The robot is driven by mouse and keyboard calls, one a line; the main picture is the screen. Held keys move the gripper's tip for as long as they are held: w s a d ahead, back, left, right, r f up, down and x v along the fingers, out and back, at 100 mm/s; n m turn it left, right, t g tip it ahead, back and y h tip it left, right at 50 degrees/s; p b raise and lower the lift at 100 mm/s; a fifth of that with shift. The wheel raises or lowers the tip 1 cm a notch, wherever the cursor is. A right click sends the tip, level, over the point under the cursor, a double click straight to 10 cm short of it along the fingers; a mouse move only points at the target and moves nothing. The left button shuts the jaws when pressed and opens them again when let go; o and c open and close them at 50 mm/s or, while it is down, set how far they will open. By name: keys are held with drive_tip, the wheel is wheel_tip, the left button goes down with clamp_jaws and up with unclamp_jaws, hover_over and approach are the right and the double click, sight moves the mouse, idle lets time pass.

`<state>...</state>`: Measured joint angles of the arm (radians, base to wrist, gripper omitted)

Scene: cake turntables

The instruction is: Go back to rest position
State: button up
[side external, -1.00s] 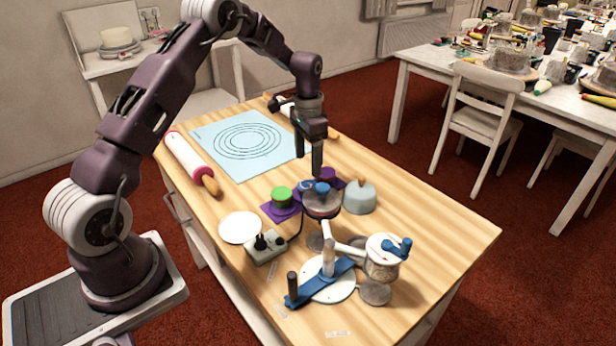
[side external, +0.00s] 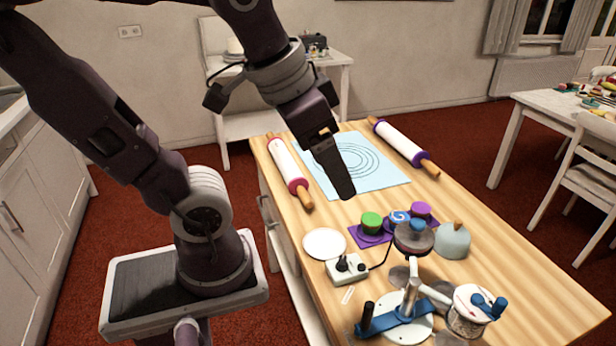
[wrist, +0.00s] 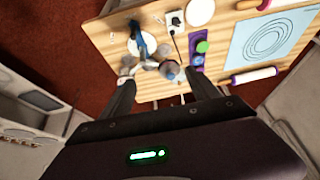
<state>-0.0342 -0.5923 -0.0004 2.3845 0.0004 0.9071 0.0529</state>
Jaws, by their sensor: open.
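My gripper (side external: 343,192) is raised in the air above the left side of the wooden table (side external: 510,240) in the side external view, apart from everything on it. In the wrist view my gripper (wrist: 160,85) shows two dark fingers spread wide with nothing between them. The side view sees the fingers nearly in line.
On the table are two rolling pins (side external: 290,172) (side external: 405,148), a light blue mat (side external: 385,178), a white disc (side external: 324,243), a control box (side external: 347,268), a turntable (side external: 413,238), a grey dome (side external: 453,242) and a blue-armed stand (side external: 400,318). The table's front right is clear.

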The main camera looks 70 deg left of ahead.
drive_tip(key=s, duration=0.1)
drive_tip(key=s+f, duration=0.1)
drive_tip(key=s, duration=0.1)
drive_tip(key=shift+s+d+f+t, duration=0.25)
drive_tip(key=shift+d+t, duration=0.05)
drive_tip(key=shift+d, duration=0.05)
idle(0.9)
